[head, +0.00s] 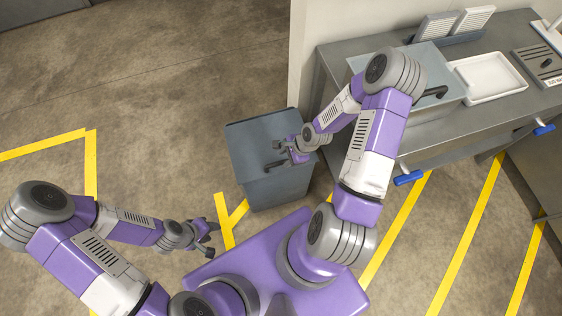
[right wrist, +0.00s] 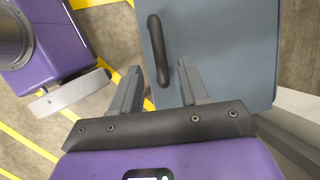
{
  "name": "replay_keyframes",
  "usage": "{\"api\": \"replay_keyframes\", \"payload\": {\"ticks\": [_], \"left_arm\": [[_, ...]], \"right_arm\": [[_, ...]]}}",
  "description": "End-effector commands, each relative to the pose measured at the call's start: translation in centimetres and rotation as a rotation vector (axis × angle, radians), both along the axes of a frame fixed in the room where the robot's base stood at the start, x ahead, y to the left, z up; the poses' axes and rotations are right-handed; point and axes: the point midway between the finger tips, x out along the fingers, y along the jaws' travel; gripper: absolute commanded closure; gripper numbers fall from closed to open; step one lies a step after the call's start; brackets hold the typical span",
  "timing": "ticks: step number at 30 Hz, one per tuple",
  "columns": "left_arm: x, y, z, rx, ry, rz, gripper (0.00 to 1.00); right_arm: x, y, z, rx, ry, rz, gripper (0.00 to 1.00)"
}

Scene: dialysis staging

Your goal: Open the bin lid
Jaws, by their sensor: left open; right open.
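The blue-grey bin (head: 277,190) stands on the floor in the middle of the head view, with its flat lid (head: 252,137) closed. A dark bar handle (right wrist: 157,45) is on the lid (right wrist: 215,50) in the right wrist view. My right gripper (head: 281,154) is over the lid, open and empty. In the right wrist view its two fingers (right wrist: 159,72) lie either side of the handle's near end; their height above the lid is unclear. My left gripper (head: 212,239) is open and empty over the floor, left of and nearer than the bin.
A pale wall end is behind the bin. The floor to the left is clear, with yellow lines.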

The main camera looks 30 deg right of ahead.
Motion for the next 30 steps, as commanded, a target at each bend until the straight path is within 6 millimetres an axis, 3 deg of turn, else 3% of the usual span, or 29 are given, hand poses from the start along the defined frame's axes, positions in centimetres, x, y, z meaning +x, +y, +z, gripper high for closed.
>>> {"api": "replay_keyframes", "payload": {"ticks": [1, 6, 18, 27, 30], "left_arm": [[0.0, 0.0, -0.7, 0.0, 0.0, 0.0, 0.57], [0.0, 0.0, -1.4, 0.0, 0.0, 0.0, 0.57], [0.0, 0.0, -1.6, 0.0, 0.0, 0.0, 0.57], [0.0, 0.0, -1.6, 0.0, 0.0, 0.0, 0.57], [0.0, 0.0, -1.6, 0.0, 0.0, 0.0, 0.57]], "right_arm": [[0.2, 0.4, -1.1, 0.001, 0.0, 0.005, 0.56], [0.8, 1.1, -3.0, 0.0, -0.001, 0.004, 0.56], [1.0, 1.3, -3.6, -0.001, -0.001, 0.002, 0.56], [1.0, 1.3, -3.6, -0.001, -0.001, 0.002, 1.0], [1.0, 1.3, -3.6, -0.001, -0.001, 0.003, 1.0]]}}
